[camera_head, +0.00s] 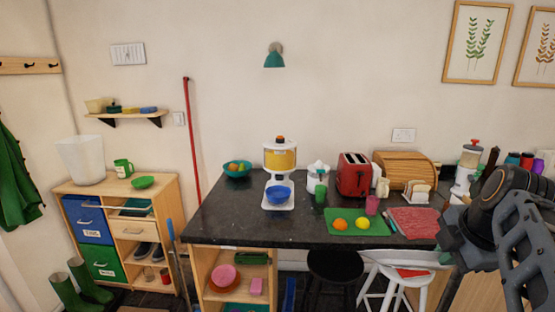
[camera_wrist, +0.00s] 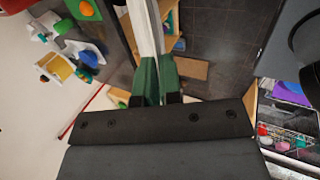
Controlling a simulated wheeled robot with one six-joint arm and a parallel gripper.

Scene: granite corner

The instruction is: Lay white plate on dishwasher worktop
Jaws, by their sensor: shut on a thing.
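In the wrist view my gripper (camera_wrist: 157,82) is shut on a white, flat thing (camera_wrist: 143,28) seen edge-on, which I take to be the white plate. It stands up between the green fingers and runs out of the top of the picture. Its face is hidden. I cannot pick out the dishwasher worktop for sure in either view.
Stools stand in front. A wire rack (camera_wrist: 285,138) with coloured things shows at the wrist view's lower right.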

